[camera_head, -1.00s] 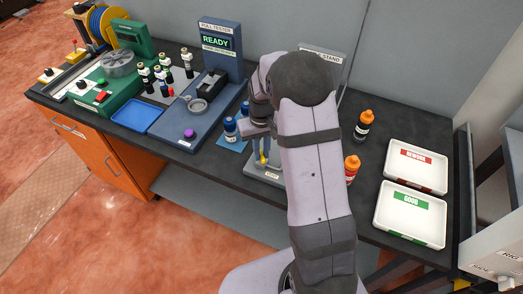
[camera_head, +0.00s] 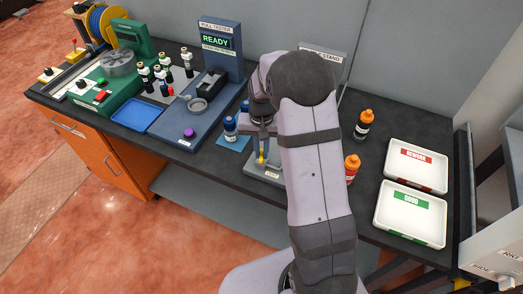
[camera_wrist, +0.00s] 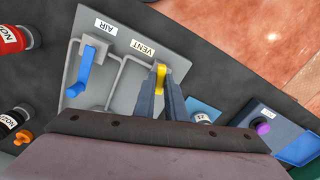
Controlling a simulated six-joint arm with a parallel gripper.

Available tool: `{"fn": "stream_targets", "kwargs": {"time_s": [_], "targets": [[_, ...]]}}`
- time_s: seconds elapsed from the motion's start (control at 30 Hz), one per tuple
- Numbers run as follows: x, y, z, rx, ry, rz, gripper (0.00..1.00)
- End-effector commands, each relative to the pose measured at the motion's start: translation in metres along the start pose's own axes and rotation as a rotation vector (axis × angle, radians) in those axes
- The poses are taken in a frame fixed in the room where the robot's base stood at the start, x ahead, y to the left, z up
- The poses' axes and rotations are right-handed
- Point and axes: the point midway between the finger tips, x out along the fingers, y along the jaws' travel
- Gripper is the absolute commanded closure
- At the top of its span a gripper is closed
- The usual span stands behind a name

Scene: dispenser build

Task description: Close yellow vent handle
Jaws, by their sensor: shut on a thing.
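The yellow vent handle (camera_wrist: 160,76) stands on the grey stand plate below the VENT label in the wrist view. My gripper (camera_wrist: 161,84) has its two fingers around the handle and is shut on it. In the head view, a bit of the yellow handle (camera_head: 261,158) shows between my fingertips, low at the front of the stand. My arm hides most of the stand there. A blue AIR handle (camera_wrist: 84,72) stands on the same grey plate (camera_wrist: 117,62), to the left in the wrist view.
Grey tubes (camera_wrist: 118,85) rise from the plate beside my fingers. Orange-capped bottles (camera_head: 362,126) stand right of the stand, and a blue bottle (camera_head: 230,128) stands left. White trays (camera_head: 446,225) lie at the right. The blue pull tester (camera_head: 180,135) is further left.

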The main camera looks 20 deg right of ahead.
Motion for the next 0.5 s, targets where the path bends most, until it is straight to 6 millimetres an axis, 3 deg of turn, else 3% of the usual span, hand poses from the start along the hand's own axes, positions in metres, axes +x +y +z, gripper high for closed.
{"fn": "stream_targets", "kwargs": {"time_s": [0.5], "targets": [[-0.0014, -0.0002, -0.0013, 0.313, 0.004, -0.002, 1.00]]}}
